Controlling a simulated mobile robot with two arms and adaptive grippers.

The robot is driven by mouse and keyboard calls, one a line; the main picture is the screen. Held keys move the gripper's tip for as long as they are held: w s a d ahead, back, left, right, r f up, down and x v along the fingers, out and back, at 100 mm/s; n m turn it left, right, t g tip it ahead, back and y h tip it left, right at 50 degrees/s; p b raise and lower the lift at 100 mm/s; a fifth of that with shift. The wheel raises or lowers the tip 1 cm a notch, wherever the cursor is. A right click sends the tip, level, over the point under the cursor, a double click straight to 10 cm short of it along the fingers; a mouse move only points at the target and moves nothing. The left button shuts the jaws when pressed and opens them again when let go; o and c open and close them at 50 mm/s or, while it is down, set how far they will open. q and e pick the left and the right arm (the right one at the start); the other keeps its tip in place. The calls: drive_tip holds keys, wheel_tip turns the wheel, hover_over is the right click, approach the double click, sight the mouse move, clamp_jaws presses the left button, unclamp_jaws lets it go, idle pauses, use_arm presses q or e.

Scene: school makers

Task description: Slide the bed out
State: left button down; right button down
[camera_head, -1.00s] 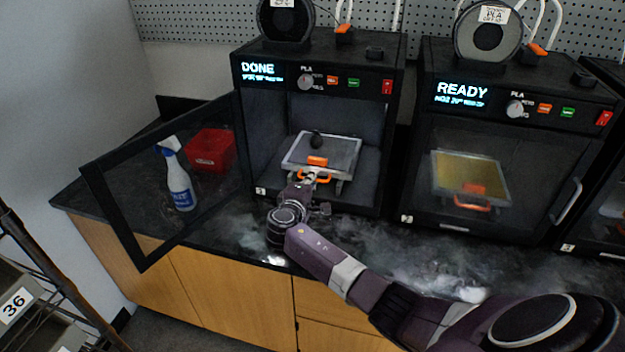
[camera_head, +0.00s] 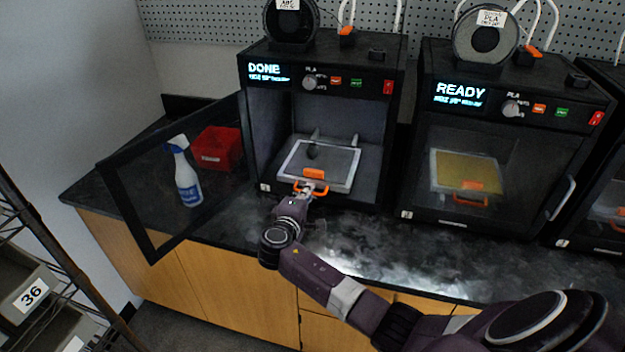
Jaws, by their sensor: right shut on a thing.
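The bed (camera_head: 335,165) is a grey plate with a pale rim and an orange front handle (camera_head: 311,187). It sits in the open left printer (camera_head: 322,100), whose display reads DONE. My left gripper is not in view.
The left printer's door (camera_head: 180,185) stands open to the left. Behind its pane are a spray bottle (camera_head: 185,172) and a red bin (camera_head: 217,148). A closed printer reading READY (camera_head: 505,150) stands to the right. The dark counter (camera_head: 400,245) in front is clear.

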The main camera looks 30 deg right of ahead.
drive_tip(key=f+v, duration=0.1)
drive_tip(key=v, duration=0.3)
drive_tip(key=f+p+v, duration=0.1)
drive_tip(key=v, duration=0.4)
drive_tip(key=f+p+v, duration=0.1)
drive_tip(key=v, duration=0.4)
drive_tip(key=shift+s+a, duration=0.25)
drive_tip(key=shift+s, duration=0.1)
drive_tip(key=shift+s+a, duration=0.35)
drive_tip(key=shift+a, duration=0.05)
drive_tip(key=shift+f, duration=0.15)
drive_tip(key=shift+a, duration=0.1)
drive_tip(key=c, duration=2.5)
unclamp_jaws()
drive_tip(key=shift+f, duration=0.1)
drive_tip(key=shift+o, duration=0.5)
drive_tip(key=shift+s+a+r, duration=0.15)
drive_tip(key=shift+r, duration=0.05)
drive_tip(key=v, duration=1.2)
